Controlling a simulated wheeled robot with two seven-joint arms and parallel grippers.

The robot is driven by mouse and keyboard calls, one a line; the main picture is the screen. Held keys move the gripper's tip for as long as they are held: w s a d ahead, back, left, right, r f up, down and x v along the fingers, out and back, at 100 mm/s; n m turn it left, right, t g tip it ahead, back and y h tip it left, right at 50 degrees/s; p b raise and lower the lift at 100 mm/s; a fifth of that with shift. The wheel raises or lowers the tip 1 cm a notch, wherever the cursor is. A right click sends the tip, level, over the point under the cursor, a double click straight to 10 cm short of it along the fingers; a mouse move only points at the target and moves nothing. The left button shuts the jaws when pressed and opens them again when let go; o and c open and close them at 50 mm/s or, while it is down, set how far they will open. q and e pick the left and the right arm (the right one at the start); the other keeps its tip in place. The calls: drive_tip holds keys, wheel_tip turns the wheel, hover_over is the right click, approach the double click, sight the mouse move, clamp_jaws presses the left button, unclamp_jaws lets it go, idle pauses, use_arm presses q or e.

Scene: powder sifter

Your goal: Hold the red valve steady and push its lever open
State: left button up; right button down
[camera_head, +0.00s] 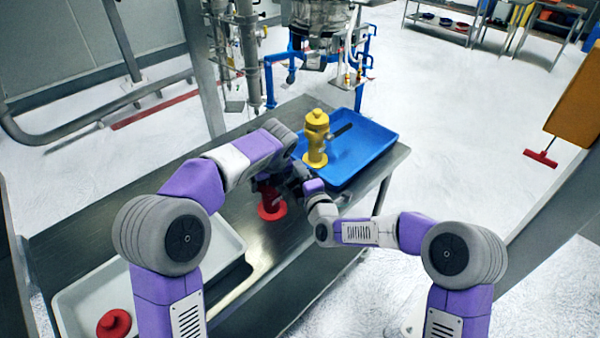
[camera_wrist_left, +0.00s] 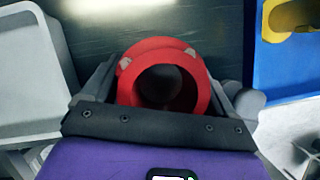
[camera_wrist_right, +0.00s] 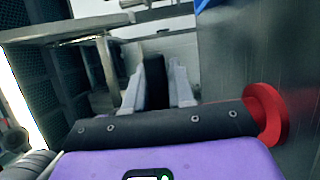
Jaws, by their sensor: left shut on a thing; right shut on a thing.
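The red valve (camera_head: 270,208) stands upright on the steel table in the head view, its upper part mostly hidden by my arms. In the left wrist view its round open top (camera_wrist_left: 165,58) lies between the fingers of my left gripper (camera_wrist_left: 165,85), which is shut on the valve's body. My right gripper (camera_wrist_right: 157,92) is beside the valve, shut on the black lever (camera_wrist_right: 156,78), which shows between its fingers. The red flange (camera_wrist_right: 265,115) is at the right of the right wrist view. The lever is hidden in the head view.
A yellow valve (camera_head: 316,138) with a black lever stands in a blue tray (camera_head: 380,135) behind the red valve. A white tray (camera_head: 228,232) at the left holds a red round part (camera_head: 113,322). Pipes and machinery (camera_head: 245,60) rise behind the table (camera_head: 215,148).

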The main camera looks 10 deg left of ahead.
drive_tip(key=shift+s+a+r+n+t+y, duration=0.1)
drive_tip(key=shift+r+n+t+y, duration=0.35)
drive_tip(key=shift+r+n, duration=0.8)
drive_tip(key=shift+f+n, duration=0.25)
drive_tip(key=c, duration=1)
unclamp_jaws()
drive_tip(key=shift+c, duration=0.2)
drive_tip(key=v, duration=1.2)
